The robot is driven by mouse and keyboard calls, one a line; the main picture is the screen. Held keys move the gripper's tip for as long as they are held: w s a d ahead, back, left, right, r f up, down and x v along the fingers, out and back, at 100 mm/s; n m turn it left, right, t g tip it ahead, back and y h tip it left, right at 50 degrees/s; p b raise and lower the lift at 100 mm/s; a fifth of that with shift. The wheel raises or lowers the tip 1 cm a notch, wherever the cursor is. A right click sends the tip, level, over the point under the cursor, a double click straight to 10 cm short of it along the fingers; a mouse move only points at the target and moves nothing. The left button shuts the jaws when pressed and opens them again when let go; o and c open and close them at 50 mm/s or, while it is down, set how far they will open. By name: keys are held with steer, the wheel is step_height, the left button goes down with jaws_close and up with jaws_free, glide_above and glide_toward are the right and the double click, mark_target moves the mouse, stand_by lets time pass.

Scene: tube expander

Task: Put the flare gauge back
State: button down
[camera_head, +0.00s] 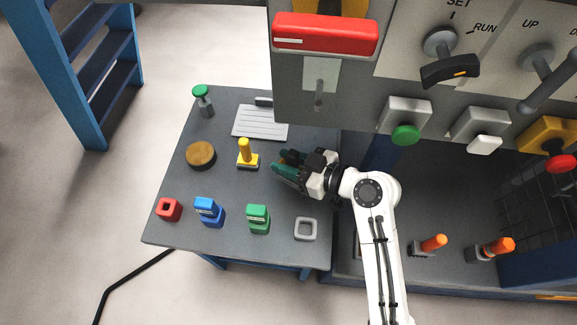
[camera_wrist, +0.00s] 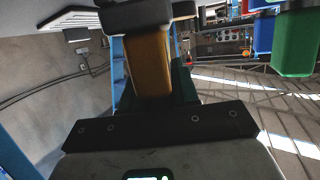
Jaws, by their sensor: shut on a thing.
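My gripper (camera_head: 278,168) is above the right part of the grey table, with its dark green fingers pointing left. It is shut on an orange-brown handle (camera_wrist: 150,65) with a dark block at its end, which I take to be the flare gauge. In the head view the fingers hide nearly all of it. A dark green finger (camera_wrist: 185,82) shows beside the handle in the wrist view. A yellow-handled piece on a dark base (camera_head: 247,155) stands upright just left of the fingertips, apart from them.
The table (camera_head: 225,180) holds a grey ribbed plate (camera_head: 260,122), a round brown disc (camera_head: 201,155), a green-topped piece (camera_head: 202,100), a red square holder (camera_head: 168,209), blue (camera_head: 209,211) and green (camera_head: 258,218) blocks, and an empty grey square frame (camera_head: 305,229). The machine panel (camera_head: 350,90) overhangs at the back right.

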steer(key=shift+d+f, duration=0.15)
steer(key=shift+f, duration=1.4)
steer(key=c, duration=0.8)
jaws_free()
steer(key=shift+c, duration=0.2)
steer(key=shift+s+d, duration=0.1)
steer(key=shift+d, duration=0.05)
steer(key=b+v, duration=0.1)
steer(key=v, duration=1)
steer(key=shift+s+d+r, duration=0.2)
steer(key=shift+d, duration=0.1)
